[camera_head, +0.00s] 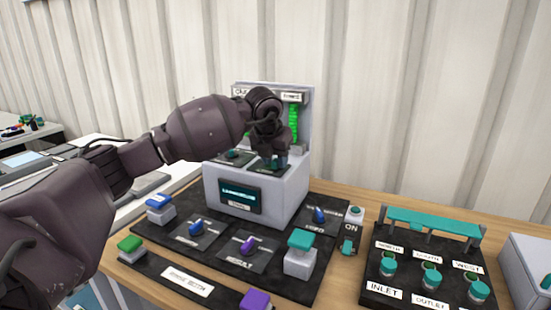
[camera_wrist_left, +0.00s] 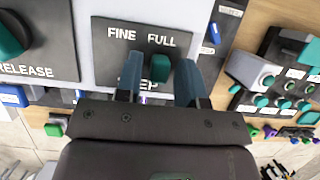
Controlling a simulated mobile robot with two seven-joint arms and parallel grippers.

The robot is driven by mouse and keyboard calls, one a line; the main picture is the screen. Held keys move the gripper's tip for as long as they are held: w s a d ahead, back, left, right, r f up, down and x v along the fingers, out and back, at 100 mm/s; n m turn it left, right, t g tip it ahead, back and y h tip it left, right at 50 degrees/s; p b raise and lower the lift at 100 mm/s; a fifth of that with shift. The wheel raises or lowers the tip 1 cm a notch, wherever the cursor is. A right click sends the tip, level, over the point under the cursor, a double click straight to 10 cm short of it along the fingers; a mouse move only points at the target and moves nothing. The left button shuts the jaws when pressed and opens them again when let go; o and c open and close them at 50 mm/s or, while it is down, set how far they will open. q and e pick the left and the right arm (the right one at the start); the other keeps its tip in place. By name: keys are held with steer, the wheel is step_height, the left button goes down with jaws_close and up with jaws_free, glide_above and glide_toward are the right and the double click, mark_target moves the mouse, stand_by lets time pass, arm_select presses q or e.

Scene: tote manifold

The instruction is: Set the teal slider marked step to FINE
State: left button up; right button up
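The teal slider (camera_wrist_left: 159,68) shows in the left wrist view on a dark plate (camera_wrist_left: 108,58) marked FINE on the left and FULL on the right. The slider stands below the word FULL. The word STEP under it is partly hidden by my gripper. My left gripper (camera_wrist_left: 159,80) is open, with one finger on each side of the slider and a narrow gap showing on both sides. In the head view my left gripper (camera_head: 273,160) is over the top of the grey console (camera_head: 290,188), and my arm hides much of the plate there.
A RELEASE plate (camera_wrist_left: 30,45) with a teal knob lies left of the slider plate. Blue and purple knobs and several buttons stand on the dark board (camera_head: 215,258) in front of the console. A manifold panel (camera_head: 425,270) with a teal bar is at the right.

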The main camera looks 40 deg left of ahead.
mark_target(263, 164)
arm_select(q)
jaws_close()
steer(key=a, duration=0.2)
steer(key=s+a, duration=0.1)
steer(key=a, duration=0.1)
steer(key=shift+a, duration=0.15)
steer(key=shift+c, duration=0.6)
jaws_free()
steer(key=o, duration=0.4)
steer(key=shift+a, duration=0.15)
steer(key=shift+c, duration=0.2)
